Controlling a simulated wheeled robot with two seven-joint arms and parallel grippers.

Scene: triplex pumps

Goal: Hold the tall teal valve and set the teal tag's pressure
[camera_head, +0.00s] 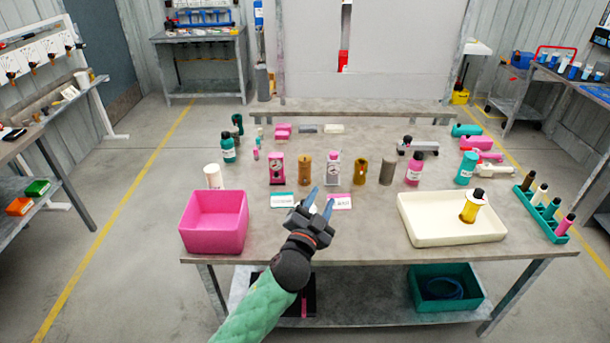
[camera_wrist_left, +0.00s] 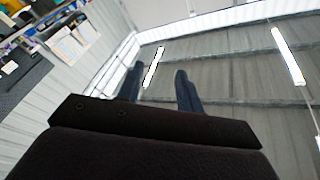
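A tall dark-teal piece (camera_head: 238,124) stands at the back left of the table; I cannot tell for sure that it is the teal valve. A teal bottle with a white label (camera_head: 228,150) stands just in front of it. A teal-edged tag (camera_head: 282,200) lies flat near the front, with a pink-edged tag (camera_head: 341,202) to its right. My left gripper (camera_head: 319,201) is over the front of the table, between the tags, fingers apart and empty. The left wrist view shows its two open fingers (camera_wrist_left: 162,88) against the wall and ceiling. My right gripper is out of view.
A row of pink, orange, olive and grey upright pieces (camera_head: 305,168) stands behind the tags. A pink bin (camera_head: 215,245) is at the front left. A cream tray (camera_head: 415,229) holding a yellow bottle (camera_head: 472,207) is at the front right, beside a teal rack (camera_head: 545,226).

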